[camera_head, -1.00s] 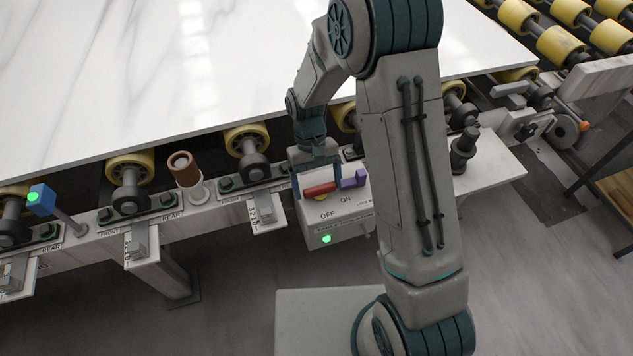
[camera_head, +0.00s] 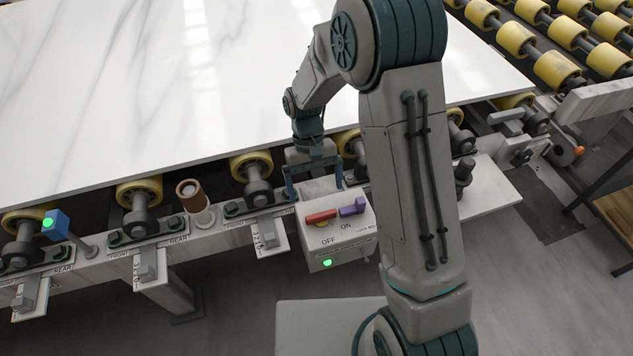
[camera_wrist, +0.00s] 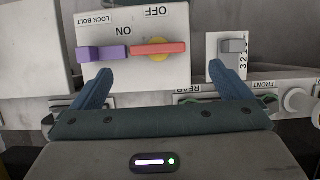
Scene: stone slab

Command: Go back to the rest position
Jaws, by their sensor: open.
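My gripper (camera_head: 314,189) is open and empty in the head view, just behind the switch box (camera_head: 344,238), with its fingers apart. The box carries a red handle (camera_head: 321,216) over a yellow round part, and a purple lock bolt (camera_head: 353,207) to its right, with OFF and ON labels. A green light (camera_head: 327,263) glows on the box's front. In the wrist view the two blue fingers of my gripper (camera_wrist: 155,80) point toward the box, with the red handle (camera_wrist: 158,48) and purple bolt (camera_wrist: 102,54) beyond them. Nothing lies between the fingers.
A white marble slab (camera_head: 150,80) lies on yellow rollers (camera_head: 139,193) behind the rail. A brown-topped post (camera_head: 194,196) and a blue block with a green light (camera_head: 55,224) stand left of my gripper.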

